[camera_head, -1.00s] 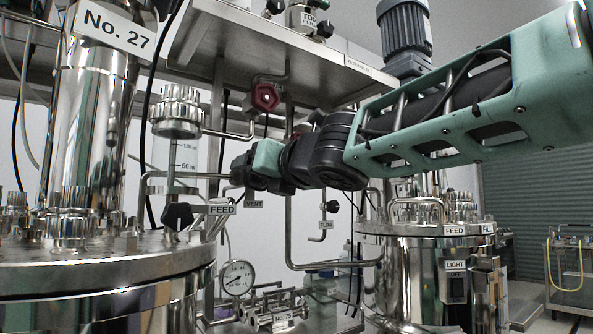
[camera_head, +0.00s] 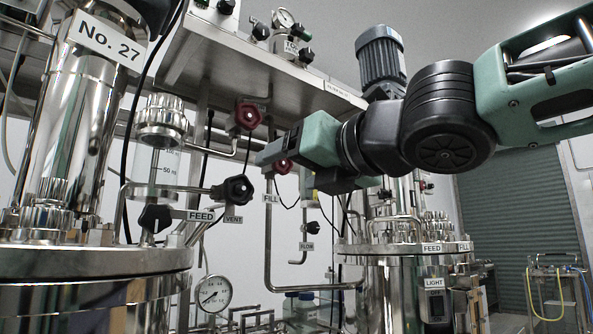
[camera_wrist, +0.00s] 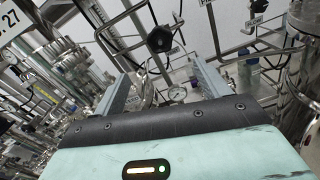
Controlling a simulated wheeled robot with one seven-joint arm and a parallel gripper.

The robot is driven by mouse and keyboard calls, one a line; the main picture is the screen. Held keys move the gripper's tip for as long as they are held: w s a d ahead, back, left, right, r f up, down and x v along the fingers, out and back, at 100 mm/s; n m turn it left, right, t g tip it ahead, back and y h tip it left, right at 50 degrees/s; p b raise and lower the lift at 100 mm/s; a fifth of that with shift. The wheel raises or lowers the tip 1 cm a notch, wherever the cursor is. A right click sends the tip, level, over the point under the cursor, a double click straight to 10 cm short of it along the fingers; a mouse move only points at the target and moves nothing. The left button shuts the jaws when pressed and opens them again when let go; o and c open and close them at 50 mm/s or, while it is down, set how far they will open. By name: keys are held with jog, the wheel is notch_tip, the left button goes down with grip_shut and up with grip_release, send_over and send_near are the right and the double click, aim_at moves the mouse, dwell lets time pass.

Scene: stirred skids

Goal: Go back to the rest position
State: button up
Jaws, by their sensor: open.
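My gripper (camera_head: 284,166) is in the middle of the head view, reaching in from the right on my dark and teal arm. Its jaws are open, pointing left and away from the camera. They stand to the right of the black VENT knob (camera_head: 232,190), with a visible gap in the picture. In the wrist view, the two grey fingers (camera_wrist: 164,80) are spread apart with nothing between them. The black knob (camera_wrist: 159,39) shows beyond them there.
The No. 27 vessel (camera_head: 84,115) stands at left, with a sight glass (camera_head: 158,170) and FEED valve (camera_head: 156,218). A second steel vessel (camera_head: 395,285) is below my arm. A steel shelf (camera_head: 250,62) and grey motor (camera_head: 381,62) are above. A cart (camera_head: 556,285) stands far right.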

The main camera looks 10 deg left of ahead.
dwell(0.4)
jog(key=s+d+f+m+g+h, duration=0.15)
jog(key=d+f+m+h, duration=0.25)
jog(key=f+m, duration=0.75)
jog(key=d+f+m+g+h, duration=0.2)
jog(key=d+f+m+h, duration=0.4)
jog(key=f, duration=1.1)
jog(key=s+d+f+m+g+h, duration=0.2)
jog(key=s+d+f+m+g, duration=0.2)
jog(key=s+d+f+m, duration=0.45)
jog(key=s+d+f+m+g+h, duration=0.1)
jog(key=s+d+f+m+g, duration=0.4)
jog(key=s+f+m, duration=0.55)
notch_tip(320, 180, up, 22)
jog(key=w+p, duration=0.1)
jog(key=p, duration=2.1)
jog(key=shift+w+a+r+n+t+p, duration=0.15)
jog(key=shift+w+a+n+t+p, duration=0.2)
jog(key=shift+a, duration=0.1)
jog(key=shift+s+a, duration=0.1)
jog(key=shift+a, duration=0.05)
